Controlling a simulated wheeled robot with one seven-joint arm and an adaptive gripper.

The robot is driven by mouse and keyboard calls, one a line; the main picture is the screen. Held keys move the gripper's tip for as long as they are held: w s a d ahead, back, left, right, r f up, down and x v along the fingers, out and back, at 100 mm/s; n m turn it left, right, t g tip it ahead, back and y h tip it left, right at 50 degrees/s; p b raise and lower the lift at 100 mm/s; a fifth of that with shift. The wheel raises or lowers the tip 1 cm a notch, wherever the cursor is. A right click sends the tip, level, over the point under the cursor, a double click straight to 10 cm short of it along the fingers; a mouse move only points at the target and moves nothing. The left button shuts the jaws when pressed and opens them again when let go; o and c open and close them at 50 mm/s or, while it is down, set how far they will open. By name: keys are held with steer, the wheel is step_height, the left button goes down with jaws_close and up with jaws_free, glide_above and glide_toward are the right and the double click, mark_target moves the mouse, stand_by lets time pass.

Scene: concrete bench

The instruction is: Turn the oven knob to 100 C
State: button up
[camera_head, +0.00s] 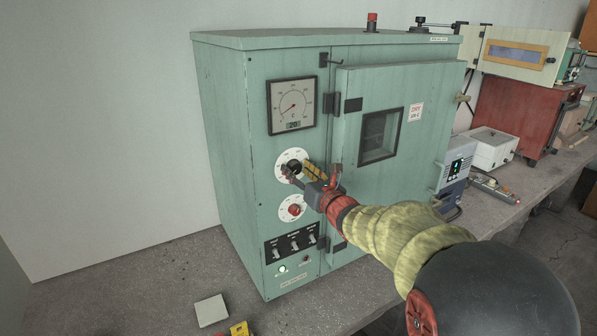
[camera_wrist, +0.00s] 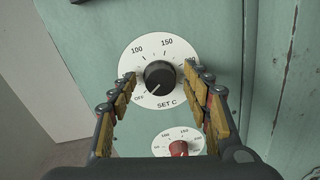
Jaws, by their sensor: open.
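The green oven (camera_head: 235,150) stands on the concrete bench with its door closed. Its upper dial has a black knob (camera_wrist: 159,77) on a white plate (camera_wrist: 137,54) marked OFF, 100, 150, 200 and SET C; the knob's white pointer line is toward OFF at the lower left. In the head view the same black knob (camera_head: 294,167) is partly covered by my gripper. My gripper (camera_wrist: 166,83) is open, with its yellow-padded fingers to the left and right of the knob, apart from it as far as I can tell. The gauge (camera_head: 292,104) above reads 20 on its small display.
A second dial with a red knob (camera_head: 295,210) sits just below. Under it is a switch panel (camera_head: 291,242). The door handle side lies right of my gripper. A white tile (camera_head: 211,311) and a yellow item (camera_head: 239,329) lie on the bench in front.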

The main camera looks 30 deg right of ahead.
steer(key=shift+c, duration=0.4)
steer(key=c, duration=1.1)
steer(key=shift+m+b, duration=0.3)
steer(key=m+b, duration=0.1)
steer(key=m, duration=0.1)
steer(key=shift+f+m+b, duration=0.1)
steer(key=shift+m+b, duration=0.2)
steer(key=shift+m, duration=0.1)
steer(key=m, duration=0.3)
steer(key=shift+d+m+b, duration=0.15)
steer(key=shift+m+b, duration=0.15)
steer(key=m, duration=0.3)
steer(key=m+p, duration=0.1)
steer(key=m, duration=0.2)
steer(key=shift+g+y, duration=0.3)
steer(key=shift+y, duration=0.1)
steer(key=m+p, duration=0.3)
steer(key=m, duration=0.3)
steer(key=shift+d, duration=0.1)
